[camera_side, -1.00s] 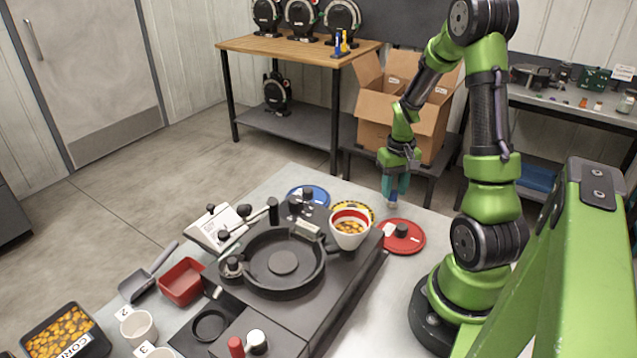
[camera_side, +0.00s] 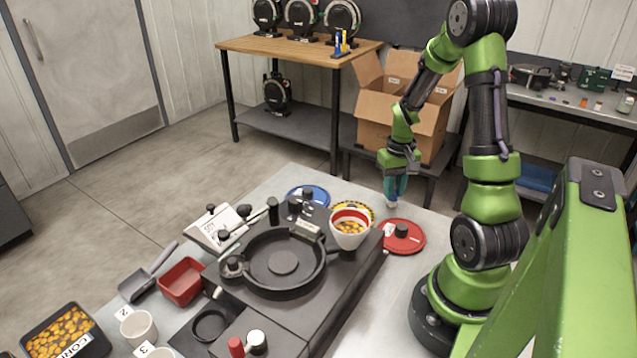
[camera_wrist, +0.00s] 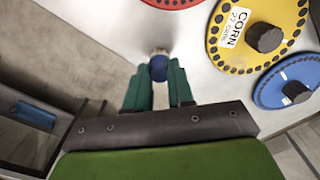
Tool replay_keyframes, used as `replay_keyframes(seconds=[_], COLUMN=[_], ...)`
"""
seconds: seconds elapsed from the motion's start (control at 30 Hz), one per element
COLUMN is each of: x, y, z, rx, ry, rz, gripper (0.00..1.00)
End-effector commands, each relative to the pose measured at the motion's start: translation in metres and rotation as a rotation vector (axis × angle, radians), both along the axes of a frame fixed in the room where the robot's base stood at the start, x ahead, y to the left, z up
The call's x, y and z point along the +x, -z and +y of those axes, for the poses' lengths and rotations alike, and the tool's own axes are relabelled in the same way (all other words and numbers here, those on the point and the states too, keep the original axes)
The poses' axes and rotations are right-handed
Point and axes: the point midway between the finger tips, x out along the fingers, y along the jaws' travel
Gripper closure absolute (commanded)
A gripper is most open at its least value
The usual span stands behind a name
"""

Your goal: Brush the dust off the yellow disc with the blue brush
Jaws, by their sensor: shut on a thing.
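My gripper (camera_wrist: 157,75) is shut on the blue brush (camera_wrist: 159,66), which sticks out between the teal fingertips with a pale bristle end. In the side view my gripper (camera_side: 396,188) points down above the table's far edge, behind the red disc; most of the brush is hidden by the fingers there. The yellow disc (camera_wrist: 237,61) has a black knob, a ring of dark holes and a white CORN label. It lies up and right of the brush in the wrist view, apart from it. In the side view a cup hides most of the yellow disc (camera_side: 368,208). I cannot make out dust on it.
A red disc (camera_side: 415,240) lies right of the yellow one, a blue disc (camera_side: 318,192) left. A white cup of corn with a red rim (camera_side: 350,237) stands on the dark seed meter (camera_side: 335,290). A cardboard box (camera_side: 375,135) stands behind the table.

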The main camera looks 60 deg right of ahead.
Motion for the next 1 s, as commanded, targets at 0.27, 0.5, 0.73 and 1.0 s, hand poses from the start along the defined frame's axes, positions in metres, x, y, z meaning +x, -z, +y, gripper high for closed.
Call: replay_keyframes(seconds=[0.27, 0.5, 0.73, 1.0], x=[0.0, 0.0, 0.0, 0.0], y=[-0.011, -0.021, -0.028, -0.03], z=[0.0, 0.0, -0.001, 0.0], rx=[-0.001, -0.002, -0.002, -0.001], ry=[-0.001, 0.0, 0.0, -0.001], rz=[-0.002, -0.002, -0.001, 0.0], gripper=[1.0, 1.0, 1.0, 1.0])
